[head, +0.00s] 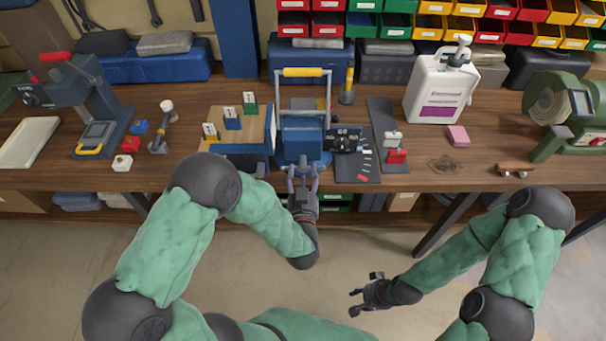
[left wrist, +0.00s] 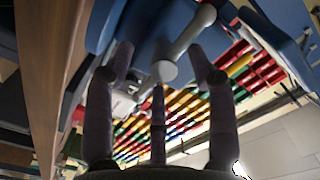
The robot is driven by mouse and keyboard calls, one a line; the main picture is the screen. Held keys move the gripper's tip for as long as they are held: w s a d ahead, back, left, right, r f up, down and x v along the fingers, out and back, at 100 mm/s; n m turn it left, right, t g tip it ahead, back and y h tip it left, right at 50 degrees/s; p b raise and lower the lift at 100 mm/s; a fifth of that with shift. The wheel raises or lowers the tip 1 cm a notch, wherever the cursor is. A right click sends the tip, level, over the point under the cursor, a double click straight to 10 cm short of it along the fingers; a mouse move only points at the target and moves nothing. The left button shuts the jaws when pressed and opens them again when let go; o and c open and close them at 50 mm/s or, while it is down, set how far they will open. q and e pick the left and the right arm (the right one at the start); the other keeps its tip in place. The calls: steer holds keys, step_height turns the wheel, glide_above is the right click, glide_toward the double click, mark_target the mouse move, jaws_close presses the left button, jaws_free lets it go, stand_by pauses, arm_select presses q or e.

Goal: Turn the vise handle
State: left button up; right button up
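The blue vise (head: 302,137) stands at the front edge of the wooden bench, in the middle of the head view. In the left wrist view its grey handle bar (left wrist: 188,38) slants down from the upper right, its round end between the fingertips. My left gripper (head: 303,176) is just in front of the vise, pointing at it. In the left wrist view its fingers (left wrist: 165,65) are spread, with a gap on either side of the bar end. My right gripper (head: 357,294) is open and empty, low over the floor, away from the bench.
A dark panel with a dial (head: 345,139) stands right of the vise. A wooden board with numbered blocks (head: 232,118) is at its left. A white pump bottle (head: 440,88) and a green grinder (head: 560,108) are further right. The floor before the bench is clear.

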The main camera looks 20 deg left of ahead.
arm_select(q)
steer(key=shift+s, duration=0.1)
steer(key=v, duration=1.1)
steer(key=shift+s, duration=0.4)
steer(key=shift+d+f, duration=0.1)
step_height(320, 180, down, 15)
steer(key=w+d+n+g+h, duration=0.25)
steer(key=g+h, duration=0.25)
steer(key=g, duration=0.3)
steer(key=s+f+n+g+h, duration=0.2)
steer(key=s+f+g+h, duration=0.2)
steer(key=s+f+g, duration=0.4)
steer(key=s+f, duration=0.4)
steer(key=shift+a+g, duration=0.35)
steer(key=shift+g, duration=0.05)
